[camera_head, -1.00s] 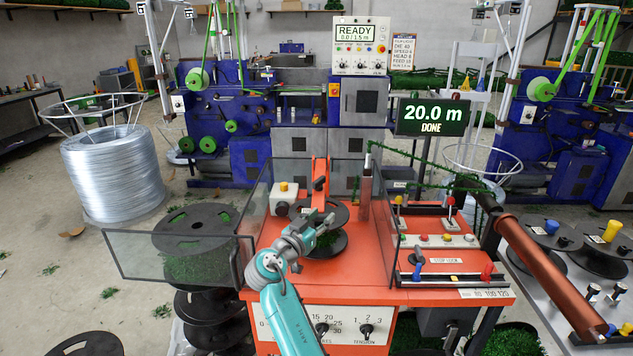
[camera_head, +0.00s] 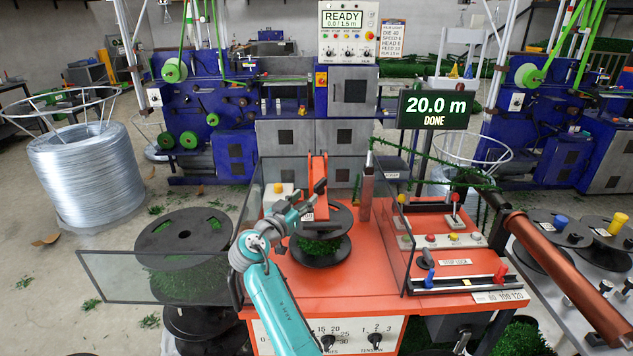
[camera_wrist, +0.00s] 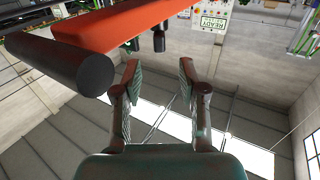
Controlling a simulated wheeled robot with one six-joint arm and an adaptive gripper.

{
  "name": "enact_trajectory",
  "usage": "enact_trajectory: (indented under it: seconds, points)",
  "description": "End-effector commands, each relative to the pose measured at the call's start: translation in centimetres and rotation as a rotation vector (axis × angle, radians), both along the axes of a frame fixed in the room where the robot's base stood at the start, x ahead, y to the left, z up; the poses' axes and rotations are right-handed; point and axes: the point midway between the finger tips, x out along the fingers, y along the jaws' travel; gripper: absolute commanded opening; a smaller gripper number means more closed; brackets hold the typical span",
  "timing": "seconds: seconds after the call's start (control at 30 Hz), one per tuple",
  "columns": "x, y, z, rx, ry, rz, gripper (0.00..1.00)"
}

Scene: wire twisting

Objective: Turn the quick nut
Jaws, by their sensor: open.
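My gripper (camera_head: 303,207) is at the left side of the green-wound spool (camera_head: 320,248) on the orange machine, beside the upright orange arm (camera_head: 316,170). In the wrist view my gripper (camera_wrist: 160,85) has its two fingers apart with nothing between them. The orange arm (camera_wrist: 125,22) crosses the top of that view, beyond the fingertips. A thick black cylinder (camera_wrist: 62,62) sticks out from it at the left, and a small dark peg (camera_wrist: 159,40) hangs near its end. The black cylinder also shows in the head view (camera_head: 320,186). I cannot tell which part is the quick nut.
Clear guard panels (camera_head: 150,277) stand at the left and right of the spool. A copper-coloured post (camera_head: 366,192) rises behind it at the right. Levers and buttons (camera_head: 455,240) sit on the right deck. The display (camera_head: 434,109) reads "20.0 m DONE".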

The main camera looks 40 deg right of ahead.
Motion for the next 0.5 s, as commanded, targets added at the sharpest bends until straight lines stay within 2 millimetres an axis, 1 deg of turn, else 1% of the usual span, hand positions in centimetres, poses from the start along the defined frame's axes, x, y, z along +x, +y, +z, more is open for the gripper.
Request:
enact_trajectory:
  seconds: [0.3,0.5]
  points:
    - [2.3,-5.0,0.0,0.0,0.0,-0.003,0.42]
    - [3.6,-7.6,0.0,0.0,0.001,-0.002,0.42]
